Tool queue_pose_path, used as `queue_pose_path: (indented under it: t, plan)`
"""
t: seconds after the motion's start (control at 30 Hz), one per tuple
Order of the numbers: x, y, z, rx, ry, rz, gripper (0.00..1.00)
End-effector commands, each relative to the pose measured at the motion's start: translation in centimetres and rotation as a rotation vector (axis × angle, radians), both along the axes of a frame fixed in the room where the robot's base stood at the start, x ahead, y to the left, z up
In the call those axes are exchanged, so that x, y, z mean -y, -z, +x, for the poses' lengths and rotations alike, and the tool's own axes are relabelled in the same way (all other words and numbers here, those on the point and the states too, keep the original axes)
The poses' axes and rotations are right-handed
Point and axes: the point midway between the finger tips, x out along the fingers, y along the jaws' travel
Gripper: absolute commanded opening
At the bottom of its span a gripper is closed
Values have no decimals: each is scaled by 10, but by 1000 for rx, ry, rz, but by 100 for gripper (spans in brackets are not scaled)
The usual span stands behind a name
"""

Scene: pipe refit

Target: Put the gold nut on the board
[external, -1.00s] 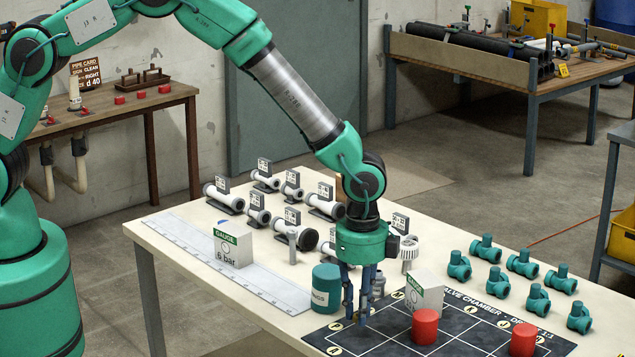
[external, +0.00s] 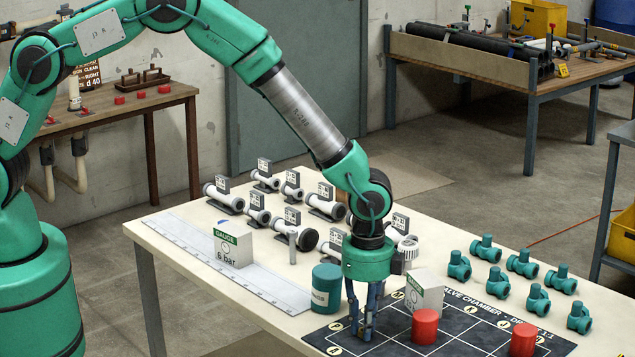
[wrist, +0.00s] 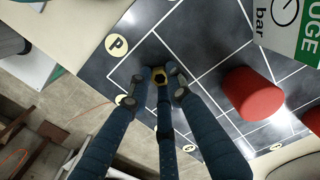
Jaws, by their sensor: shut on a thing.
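The board (external: 462,318) is a dark sheet with white grid lines and round letter marks. It also fills much of the wrist view (wrist: 205,45). The fingertips are over its near left part, close to a round mark. I cannot tell whether the nut touches the board. In the external view the fingers mostly hide the nut.
Two red cylinders (external: 425,327) (external: 523,339) stand on the board, with a white gauge box (external: 427,290) behind. A green canister (external: 326,289) stands left of my gripper. Several green valves (external: 487,247) and white pipe pieces (external: 223,197) stand farther back.

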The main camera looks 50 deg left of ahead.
Motion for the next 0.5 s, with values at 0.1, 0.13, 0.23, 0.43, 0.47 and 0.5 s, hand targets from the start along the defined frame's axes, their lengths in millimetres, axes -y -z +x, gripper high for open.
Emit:
queue_pose_path:
  t: [0.1, 0.13, 0.23, 0.43, 0.47, 0.5]
  plan:
    - [0, -1, 0, 1, 0, -1, 0]
    - [0, -1, 0, 1, 0, -1, 0]
    - [0, -1, 0, 1, 0, -1, 0]
    - [0, 2, 0, 1, 0, -1, 27]
    - [0, 2, 0, 1, 0, -1, 33]
    - [0, 2, 0, 1, 0, -1, 38]
